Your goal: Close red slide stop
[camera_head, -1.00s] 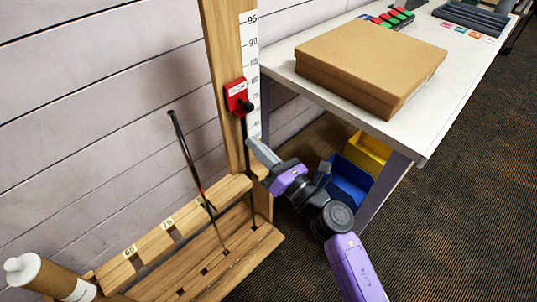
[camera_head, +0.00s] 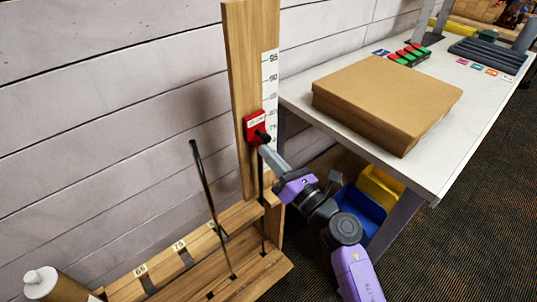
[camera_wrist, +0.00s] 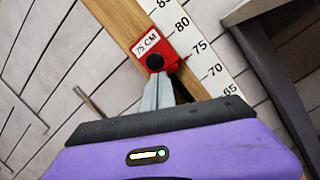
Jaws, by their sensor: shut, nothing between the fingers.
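The red slide stop (camera_head: 253,122) is on the upright wooden post, with a black round knob (camera_head: 262,137) on its front. In the wrist view the stop (camera_wrist: 145,47) carries a white "75 CM" label and sits beside the 75 to 80 marks of the white scale. My gripper (camera_head: 264,150) is shut and empty, its fingertips just below the knob. In the wrist view my gripper (camera_wrist: 159,80) points up at the knob (camera_wrist: 154,62), its tips at the knob's lower edge; I cannot tell whether they touch. The fingers hide part of the area under the stop.
A dark club shaft (camera_head: 261,185) stands below the stop. Another club (camera_head: 205,180) leans in the wooden rack (camera_head: 190,265). The white table (camera_head: 425,170) with a cardboard box (camera_head: 385,95) stands right. Blue (camera_head: 360,212) and yellow (camera_head: 380,187) bins are under it.

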